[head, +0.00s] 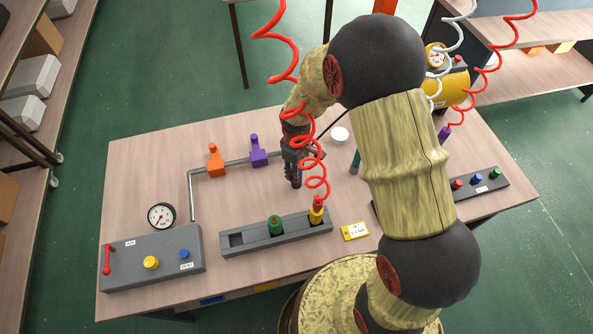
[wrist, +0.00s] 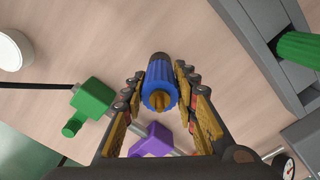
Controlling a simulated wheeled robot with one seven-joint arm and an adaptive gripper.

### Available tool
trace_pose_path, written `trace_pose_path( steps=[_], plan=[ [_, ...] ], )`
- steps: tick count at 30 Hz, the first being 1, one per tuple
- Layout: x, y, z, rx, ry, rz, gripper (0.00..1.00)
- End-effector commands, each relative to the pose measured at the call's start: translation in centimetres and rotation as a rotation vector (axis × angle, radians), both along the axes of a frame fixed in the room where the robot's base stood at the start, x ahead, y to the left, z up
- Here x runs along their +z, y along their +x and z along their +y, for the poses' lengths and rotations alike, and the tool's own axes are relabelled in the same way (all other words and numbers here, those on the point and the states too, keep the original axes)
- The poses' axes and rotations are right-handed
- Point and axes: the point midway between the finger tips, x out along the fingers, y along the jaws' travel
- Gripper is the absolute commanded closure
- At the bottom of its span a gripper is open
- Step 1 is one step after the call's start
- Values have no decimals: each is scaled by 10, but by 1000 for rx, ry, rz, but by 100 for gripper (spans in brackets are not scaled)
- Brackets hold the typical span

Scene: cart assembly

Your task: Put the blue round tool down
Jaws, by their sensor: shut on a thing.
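The blue round tool (wrist: 161,80) is a ribbed blue cylinder with a dark far end and a yellowish tip. It sits between the fingers of my gripper (wrist: 163,76) in the wrist view, and the gripper is shut on it. In the head view my gripper (head: 295,180) hangs over the table, behind the grey rack, and hides the tool. The grey rack (head: 258,249) has an empty left slot (head: 236,240), a green tool (head: 275,225) in its middle and a yellow tool (head: 317,212) at its right end, with a red coil above it.
An orange valve (head: 214,160) and a purple valve (head: 257,151) stand on a pipe left of my gripper. A green valve (wrist: 92,98) shows in the wrist view. A grey control box (head: 150,258) with a gauge (head: 161,215) is at left. A yellow tag (head: 355,231) lies beside the rack.

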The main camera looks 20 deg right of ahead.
Motion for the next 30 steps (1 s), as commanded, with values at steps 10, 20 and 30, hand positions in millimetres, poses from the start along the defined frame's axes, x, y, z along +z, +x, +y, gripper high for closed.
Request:
trace_pose_path(
  steps=[10, 20, 30],
  plan=[
    [-3, 0, 0, 0, 0, 1, 63],
    [-3, 0, 0, 0, 0, 1, 53],
    [20, 1, 0, 0, 0, -3, 53]
  ],
)
